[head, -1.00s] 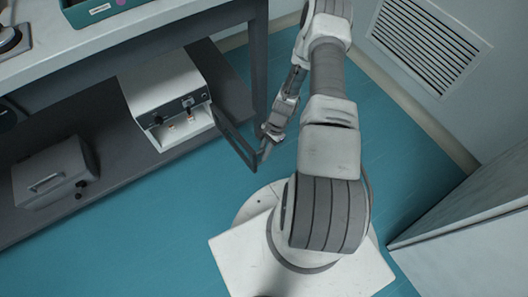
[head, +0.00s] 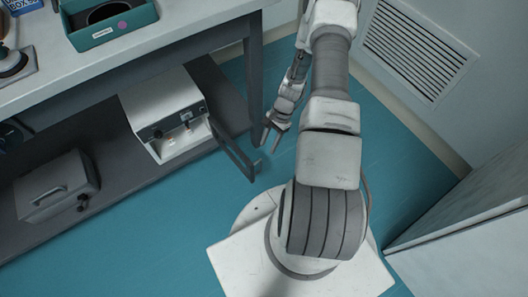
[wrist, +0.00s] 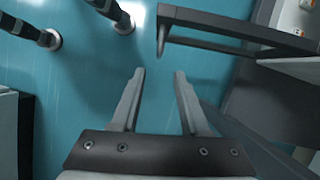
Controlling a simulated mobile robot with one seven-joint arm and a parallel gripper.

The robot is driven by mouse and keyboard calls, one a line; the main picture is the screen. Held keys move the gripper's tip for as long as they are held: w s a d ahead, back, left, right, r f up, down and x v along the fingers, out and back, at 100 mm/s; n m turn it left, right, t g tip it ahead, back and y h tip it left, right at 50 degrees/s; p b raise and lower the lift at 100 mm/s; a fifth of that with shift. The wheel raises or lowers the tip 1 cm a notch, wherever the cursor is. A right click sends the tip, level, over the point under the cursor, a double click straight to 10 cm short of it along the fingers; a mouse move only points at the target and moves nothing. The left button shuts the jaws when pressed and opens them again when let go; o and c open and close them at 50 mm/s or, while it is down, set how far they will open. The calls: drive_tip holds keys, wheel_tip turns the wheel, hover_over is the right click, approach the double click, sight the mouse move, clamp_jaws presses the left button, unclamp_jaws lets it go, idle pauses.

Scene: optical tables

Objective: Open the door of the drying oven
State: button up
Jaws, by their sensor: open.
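The drying oven (head: 165,100) is a white box on the lower shelf at the left in the head view. Its dark-framed door (head: 232,152) stands swung wide, sticking out from the oven's right front side over the floor. In the wrist view the door (wrist: 235,28) spans the upper right, with part of the oven (wrist: 300,18) behind it. My gripper (head: 271,138) is open and empty, just beyond the door's free end in the head view. In the wrist view the two fingers of my gripper (wrist: 160,76) are spread, apart from the door, with floor between them.
A grey case (head: 57,186) sits on the lower shelf (head: 110,150) left of the oven. A teal box (head: 108,22) stands on the table top. A table leg (head: 254,80) rises behind the door. Blue floor lies clear around my gripper; a white cabinet (head: 470,215) stands at the right.

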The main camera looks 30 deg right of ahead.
drive_tip(key=p+v, duration=0.1)
drive_tip(key=v, duration=0.5)
drive_tip(key=shift+d+r, duration=0.2)
drive_tip(key=shift+r, duration=0.1)
